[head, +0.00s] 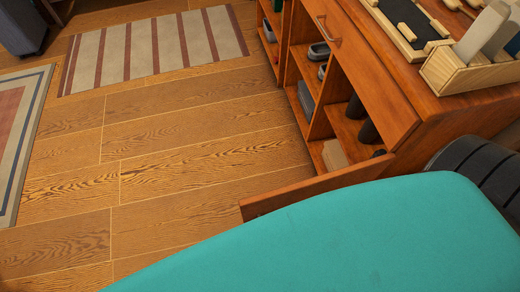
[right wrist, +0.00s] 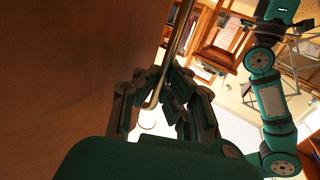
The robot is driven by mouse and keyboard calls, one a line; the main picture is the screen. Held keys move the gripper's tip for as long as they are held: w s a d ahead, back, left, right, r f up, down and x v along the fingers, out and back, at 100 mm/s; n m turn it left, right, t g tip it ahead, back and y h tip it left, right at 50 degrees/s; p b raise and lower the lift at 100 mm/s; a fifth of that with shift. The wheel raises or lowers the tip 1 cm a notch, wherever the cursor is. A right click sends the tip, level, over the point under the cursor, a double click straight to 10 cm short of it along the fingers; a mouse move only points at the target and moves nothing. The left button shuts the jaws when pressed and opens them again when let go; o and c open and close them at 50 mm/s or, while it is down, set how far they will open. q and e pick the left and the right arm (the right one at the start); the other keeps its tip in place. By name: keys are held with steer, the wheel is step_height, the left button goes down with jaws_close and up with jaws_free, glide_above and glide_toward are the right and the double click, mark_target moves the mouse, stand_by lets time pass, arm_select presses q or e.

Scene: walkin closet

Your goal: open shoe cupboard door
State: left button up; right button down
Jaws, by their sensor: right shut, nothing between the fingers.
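The shoe cupboard (head: 390,75) stands at the right in the head view, with its shelves exposed. Its door (head: 320,186) stands swung out from the front, and only its upper edge and part of its face show. The rest is hidden behind a teal surface. In the right wrist view a brown panel (right wrist: 60,65) fills the left side, with a long brass bar handle (right wrist: 183,30) beside it. My right gripper (right wrist: 160,78) is shut with its fingertips close to the handle's lower end. Nothing is held between them. My left gripper is not in view.
Shoes (head: 356,107) and other items sit in the cupboard's compartments. A wooden box (head: 460,72) and a tray (head: 395,30) are on its top. A dark rounded object (head: 480,165) stands at the right.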

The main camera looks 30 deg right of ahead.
steer(key=c, duration=1.7)
jaws_free()
steer(key=v, duration=1.2)
steer(key=shift+d, duration=0.1)
steer(key=shift+w, duration=0.1)
